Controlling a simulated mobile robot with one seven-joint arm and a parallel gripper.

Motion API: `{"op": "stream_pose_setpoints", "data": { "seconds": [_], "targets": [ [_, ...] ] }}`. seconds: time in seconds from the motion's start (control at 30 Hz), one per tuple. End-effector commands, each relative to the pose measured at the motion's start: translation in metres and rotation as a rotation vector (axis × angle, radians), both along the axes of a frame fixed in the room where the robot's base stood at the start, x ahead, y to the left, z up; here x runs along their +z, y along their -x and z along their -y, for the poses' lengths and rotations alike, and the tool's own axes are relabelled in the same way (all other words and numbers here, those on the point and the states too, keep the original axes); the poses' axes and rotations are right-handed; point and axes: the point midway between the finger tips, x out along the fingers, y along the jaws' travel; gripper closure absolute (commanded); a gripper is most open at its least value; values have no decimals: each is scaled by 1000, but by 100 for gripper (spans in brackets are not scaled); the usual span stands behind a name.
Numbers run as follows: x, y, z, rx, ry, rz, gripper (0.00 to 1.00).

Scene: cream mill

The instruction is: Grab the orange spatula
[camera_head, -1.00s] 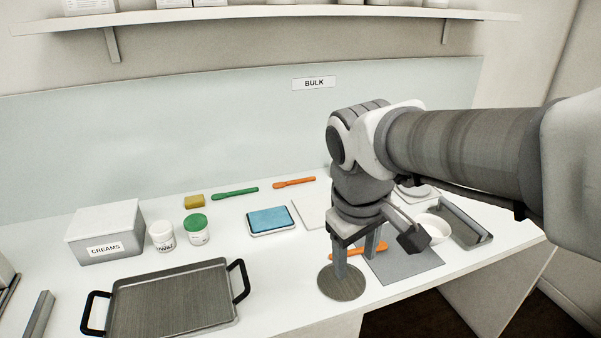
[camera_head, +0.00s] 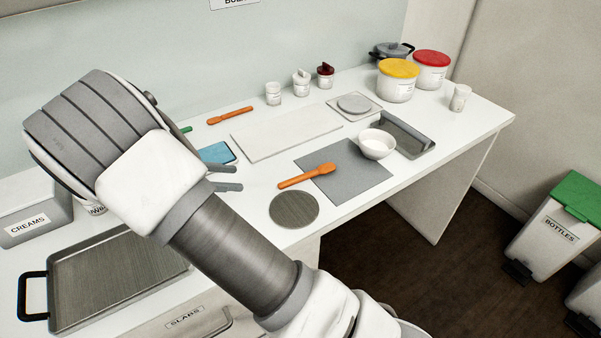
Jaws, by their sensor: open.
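Two orange spatulas are in view. The nearer orange spatula (camera_head: 307,176) lies with its broad end on the grey mat (camera_head: 362,178) and its handle over the mat's left edge. The farther orange spatula (camera_head: 230,116) lies at the back of the worktop, left of a pale slab (camera_head: 285,132). My gripper (camera_head: 236,178) is left of the nearer spatula and apart from it. Its two fingers point right with a gap between them and nothing held. My arm hides the gripper's body.
A round dark disc (camera_head: 294,209) lies just in front of the nearer spatula. A white bowl (camera_head: 377,144) and a grey tray (camera_head: 408,138) stand to its right. A blue pad (camera_head: 216,153) is behind my gripper. A handled tray (camera_head: 110,275) is at the front left.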

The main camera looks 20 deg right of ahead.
Motion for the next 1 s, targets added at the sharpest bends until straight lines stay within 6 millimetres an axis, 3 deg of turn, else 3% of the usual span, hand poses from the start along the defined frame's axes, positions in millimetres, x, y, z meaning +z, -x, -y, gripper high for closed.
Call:
{"op": "stream_pose_setpoints", "data": {
  "seconds": [0.13,0.27,0.7,1.0],
  "targets": [
    [-12,-6,-11,53,72,-33,41],
    [-17,-9,-6,66,92,-42,41],
    [-52,-15,77,63,91,-42,41],
    [-62,-17,102,65,89,-41,41]
  ]
}}
